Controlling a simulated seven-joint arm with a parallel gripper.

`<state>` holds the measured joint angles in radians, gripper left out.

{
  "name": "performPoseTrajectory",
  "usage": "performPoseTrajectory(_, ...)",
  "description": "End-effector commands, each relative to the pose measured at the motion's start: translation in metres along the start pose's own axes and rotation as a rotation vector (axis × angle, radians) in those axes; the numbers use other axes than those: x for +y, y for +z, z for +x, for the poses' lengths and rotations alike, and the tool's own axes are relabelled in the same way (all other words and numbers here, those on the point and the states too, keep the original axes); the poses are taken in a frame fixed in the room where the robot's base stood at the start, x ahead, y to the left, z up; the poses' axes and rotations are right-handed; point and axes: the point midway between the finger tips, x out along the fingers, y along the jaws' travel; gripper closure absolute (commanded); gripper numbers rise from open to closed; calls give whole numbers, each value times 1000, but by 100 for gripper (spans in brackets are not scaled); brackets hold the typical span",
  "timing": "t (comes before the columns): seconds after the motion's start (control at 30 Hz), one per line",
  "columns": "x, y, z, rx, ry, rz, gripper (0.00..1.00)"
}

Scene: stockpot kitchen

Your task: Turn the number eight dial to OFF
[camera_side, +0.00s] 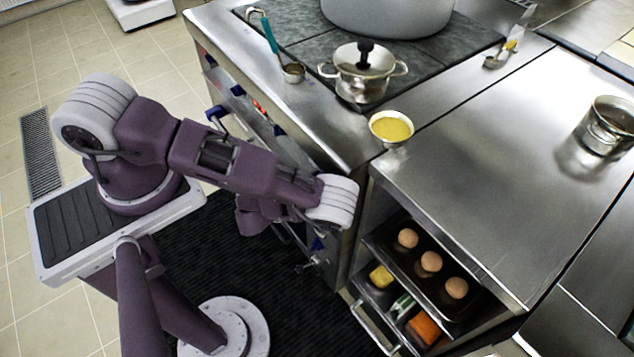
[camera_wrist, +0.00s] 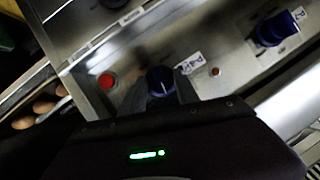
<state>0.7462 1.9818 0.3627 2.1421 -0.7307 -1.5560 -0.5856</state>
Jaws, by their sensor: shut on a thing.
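A dark blue dial (camera_wrist: 160,79) with a pale pointer line sits on the steel front panel in the wrist view. The two fingers of my gripper (camera_wrist: 161,90) are on either side of it, shut on it. A white tag (camera_wrist: 189,66) stands beside the dial, but I cannot read its number or the dial's setting surely. A second blue dial (camera_wrist: 275,29) with its own white tag is to the upper right, apart from my gripper. In the side view my wrist is low at the stove's front and hides the fingers; a bit of blue (camera_side: 317,243) shows just below it.
A red button (camera_wrist: 106,80) and a small orange lamp (camera_wrist: 215,71) flank the held dial. In the side view, a lidded pot (camera_side: 362,88) and a bowl of yellow liquid (camera_side: 391,129) stand above. An open shelf with brown round items (camera_side: 430,261) is to the right.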

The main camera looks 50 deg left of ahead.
Motion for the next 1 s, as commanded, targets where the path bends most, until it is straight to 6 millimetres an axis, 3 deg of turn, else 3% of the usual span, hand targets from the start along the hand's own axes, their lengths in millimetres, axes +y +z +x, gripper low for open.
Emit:
performPoseTrajectory(0.4, -2, 0, 0, -14, 77, -158, 100)
performPoseTrajectory(0.93, -2, 0, 0, -15, 88, -180, 100)
performPoseTrajectory(0.97, -2, 0, 0, -15, 88, -180, 57)
performPoseTrajectory(1.0, -2, 0, 0, -15, 88, -180, 54)
